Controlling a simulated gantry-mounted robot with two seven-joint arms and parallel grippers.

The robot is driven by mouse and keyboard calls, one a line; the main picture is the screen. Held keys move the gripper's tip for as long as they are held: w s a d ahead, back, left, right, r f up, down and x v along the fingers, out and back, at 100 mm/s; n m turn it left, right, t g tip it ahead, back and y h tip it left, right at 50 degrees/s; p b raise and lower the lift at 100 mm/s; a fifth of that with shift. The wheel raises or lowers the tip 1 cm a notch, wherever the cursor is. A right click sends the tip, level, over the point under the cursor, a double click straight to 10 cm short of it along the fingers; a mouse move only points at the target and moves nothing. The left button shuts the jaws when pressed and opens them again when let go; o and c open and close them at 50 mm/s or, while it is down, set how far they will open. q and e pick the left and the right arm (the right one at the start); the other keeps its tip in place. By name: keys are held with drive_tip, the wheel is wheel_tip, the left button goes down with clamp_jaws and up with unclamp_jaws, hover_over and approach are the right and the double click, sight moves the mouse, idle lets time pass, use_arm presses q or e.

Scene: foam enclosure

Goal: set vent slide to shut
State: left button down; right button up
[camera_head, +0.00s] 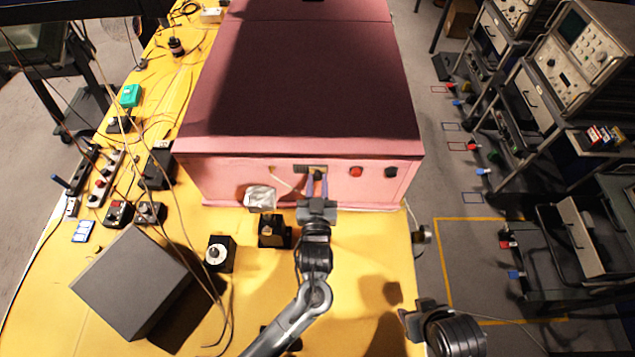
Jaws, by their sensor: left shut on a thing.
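The vent slide (303,168) is a small dark strip high on the front face of the pink foam enclosure (235,182). My left gripper (317,177) reaches up to it from the front, with its two fingers closed around the slide's small knob. The fingers and knob overlap, so the knob is mostly hidden and the slide's exact position is hard to read.
A red button (356,171) and a black knob (391,172) sit right of the slide. A silvery crumpled piece (260,197) is at the face's lower left. Small black boxes (220,253) and a large grey box (130,282) stand on the yellow table. Cables hang at left.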

use_arm(q)
drive_tip(key=shift+a, duration=0.1)
drive_tip(key=a+p, duration=0.1)
drive_tip(key=a, duration=0.2)
drive_tip(key=shift+a+r, duration=0.1)
drive_tip(key=shift+a, duration=0.5)
drive_tip(key=shift+w, duration=0.1)
drive_tip(key=c, duration=0.9)
unclamp_jaws()
drive_tip(key=shift+a, duration=0.1)
